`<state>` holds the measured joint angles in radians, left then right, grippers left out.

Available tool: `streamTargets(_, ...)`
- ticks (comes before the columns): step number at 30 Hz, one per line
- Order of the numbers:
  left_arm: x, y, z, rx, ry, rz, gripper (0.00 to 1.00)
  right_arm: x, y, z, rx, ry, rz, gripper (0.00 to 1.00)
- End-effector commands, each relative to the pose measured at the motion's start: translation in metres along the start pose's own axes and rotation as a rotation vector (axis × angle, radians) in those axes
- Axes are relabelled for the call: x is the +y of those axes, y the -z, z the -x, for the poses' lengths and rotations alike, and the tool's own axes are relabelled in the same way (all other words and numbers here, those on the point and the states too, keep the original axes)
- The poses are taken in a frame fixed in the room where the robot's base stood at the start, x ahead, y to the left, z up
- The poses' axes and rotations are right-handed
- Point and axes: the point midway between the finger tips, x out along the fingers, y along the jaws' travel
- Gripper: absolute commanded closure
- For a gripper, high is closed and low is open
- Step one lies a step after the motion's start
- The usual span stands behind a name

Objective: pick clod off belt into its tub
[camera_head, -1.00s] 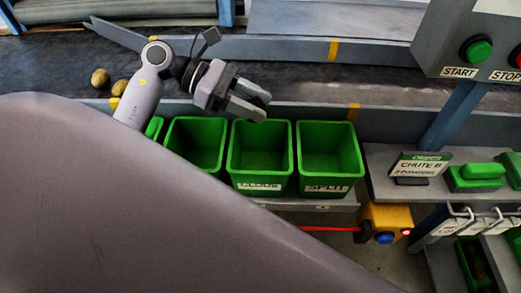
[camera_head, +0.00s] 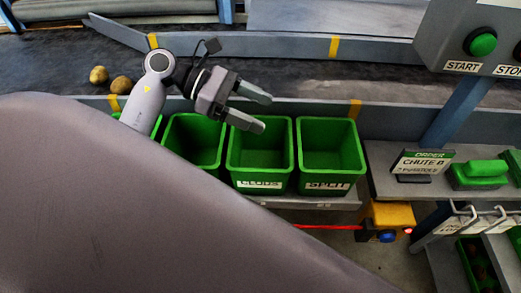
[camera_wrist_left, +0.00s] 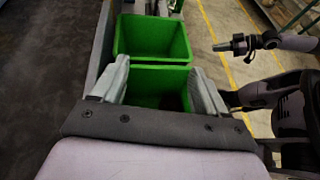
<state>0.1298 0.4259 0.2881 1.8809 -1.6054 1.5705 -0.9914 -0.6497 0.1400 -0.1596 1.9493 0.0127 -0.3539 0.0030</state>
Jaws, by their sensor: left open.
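My left gripper (camera_head: 267,112) is open and empty above the back of the green tub labelled CLODS (camera_head: 260,184). In the left wrist view its two fingers (camera_wrist_left: 159,70) stand apart with nothing between them, and green tubs lie beyond and below. On the dark belt at the left lie two round lumps: a yellowish one (camera_head: 98,75) and a browner one (camera_head: 121,85). They are too small to tell surely which is a clod. The gripper is well to their right. The part of the CLODS tub's inside that shows looks empty.
A green tub labelled SPLIT (camera_head: 325,186) stands right of the CLODS tub, and another green tub (camera_head: 194,145) left of it. A low grey rail (camera_head: 310,108) runs between belt and tubs. A START/STOP panel (camera_head: 470,40) is at upper right.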

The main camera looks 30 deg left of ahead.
Motion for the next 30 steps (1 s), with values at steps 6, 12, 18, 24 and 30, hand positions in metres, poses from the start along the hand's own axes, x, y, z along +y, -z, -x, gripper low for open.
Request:
streamTargets(6,0.001,0.003,0.019,0.005,-0.002,-0.001,0.26,0.000,-0.005,-0.004,0.000,0.000,0.000,1.00)
streamTargets(12,0.000,0.002,0.049,0.003,-0.002,0.000,0.26,0.000,-0.012,-0.009,0.000,0.000,0.000,1.00)
streamTargets(18,0.000,0.001,0.068,0.001,0.000,0.000,0.26,0.000,-0.015,-0.011,0.000,0.000,0.000,1.00)
streamTargets(24,0.000,0.000,0.071,0.000,0.001,0.001,0.26,0.000,-0.015,-0.011,0.000,0.000,0.000,1.00)
streamTargets(30,0.000,0.000,0.071,0.000,0.000,0.000,0.26,0.000,-0.014,-0.011,0.000,0.000,0.000,1.00)
